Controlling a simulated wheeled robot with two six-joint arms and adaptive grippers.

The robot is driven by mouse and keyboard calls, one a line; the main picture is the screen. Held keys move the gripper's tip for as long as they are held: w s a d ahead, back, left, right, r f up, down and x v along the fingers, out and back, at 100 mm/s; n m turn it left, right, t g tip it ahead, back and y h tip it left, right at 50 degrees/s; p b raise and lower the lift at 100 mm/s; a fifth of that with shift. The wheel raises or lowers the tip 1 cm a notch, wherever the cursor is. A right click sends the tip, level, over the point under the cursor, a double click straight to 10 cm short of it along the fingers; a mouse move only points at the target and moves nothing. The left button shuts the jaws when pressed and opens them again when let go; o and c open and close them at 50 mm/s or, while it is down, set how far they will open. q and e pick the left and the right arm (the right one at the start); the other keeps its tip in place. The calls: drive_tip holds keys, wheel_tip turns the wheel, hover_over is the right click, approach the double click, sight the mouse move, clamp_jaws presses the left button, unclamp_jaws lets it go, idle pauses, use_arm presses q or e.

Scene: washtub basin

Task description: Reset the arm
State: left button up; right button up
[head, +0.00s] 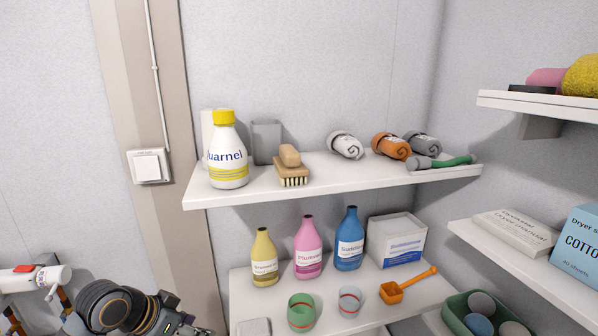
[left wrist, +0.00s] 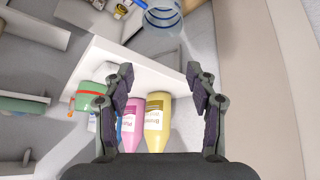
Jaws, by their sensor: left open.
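My left arm comes in at the lower left of the head view, and the left gripper (head: 184,324) shows there only in part, at the bottom edge. In the left wrist view the left gripper (left wrist: 160,75) has its two dark fingers spread wide, with nothing between the tips. Beyond and between the fingers, a yellow bottle (left wrist: 158,118) and a pink bottle (left wrist: 135,115) show by the lower shelf. The gripper looks apart from them. My right gripper is in neither view.
The upper shelf (head: 360,187) holds a detergent bottle (head: 228,150), a brush (head: 291,168) and rolled towels. The lower shelf holds a blue bottle (head: 348,240), a white box (head: 396,240), a green cup (head: 301,312) and an orange scoop (head: 392,293). Side shelves stand at the right.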

use_arm(q)
drive_tip(key=s+f+n+g+y, duration=0.1)
drive_tip(key=s+f+n+y, duration=0.2)
drive_tip(key=s+f, duration=0.55)
drive_tip(key=s+f+n+g+y, duration=0.1)
drive_tip(key=s+f+n+y, duration=0.1)
drive_tip(key=s+f, duration=0.65)
drive_tip(key=s+a+f+g, duration=0.1)
drive_tip(key=s+a+f, duration=0.15)
drive_tip(key=f, duration=1.05)
drive_tip(key=s+a+f, duration=0.2)
drive_tip(key=s+f, duration=0.2)
drive_tip(key=f, duration=1)
drive_tip(key=s+f+n+g, duration=0.1)
drive_tip(key=s+f, duration=1.2)
drive_tip(key=s, duration=0.3)
drive_tip(key=shift+s+a, duration=0.25)
drive_tip(key=shift+s, duration=0.15)
